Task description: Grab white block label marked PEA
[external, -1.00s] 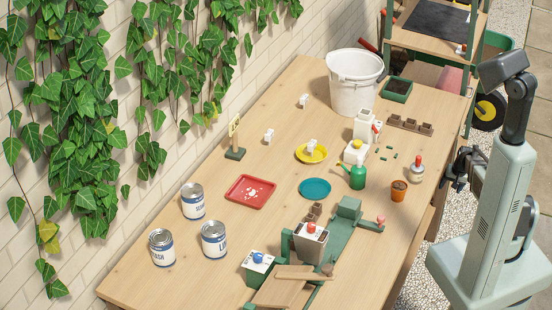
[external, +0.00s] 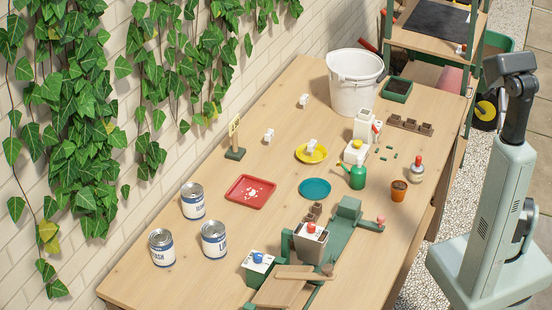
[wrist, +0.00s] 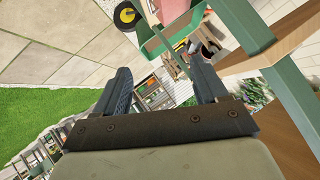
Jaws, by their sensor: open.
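Several small white blocks show in the external view. One block (external: 304,101) stands at the back of the table left of the bucket, and another block (external: 268,136) stands nearer the brick wall. A third block (external: 311,146) sits on the yellow saucer (external: 313,158). Their lettering is too small to read, so I cannot tell which is marked PEA. My gripper (wrist: 158,85) is open and empty in the wrist view, pointing away from the table top.
A white bucket (external: 352,96), green watering can (external: 355,177), terracotta pot (external: 398,191) and teal saucer (external: 315,189) stand on the table. A red tray (external: 250,205) and several cans (external: 193,214) are nearer the wall. A green-framed shelf (wrist: 262,65) is close to my gripper.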

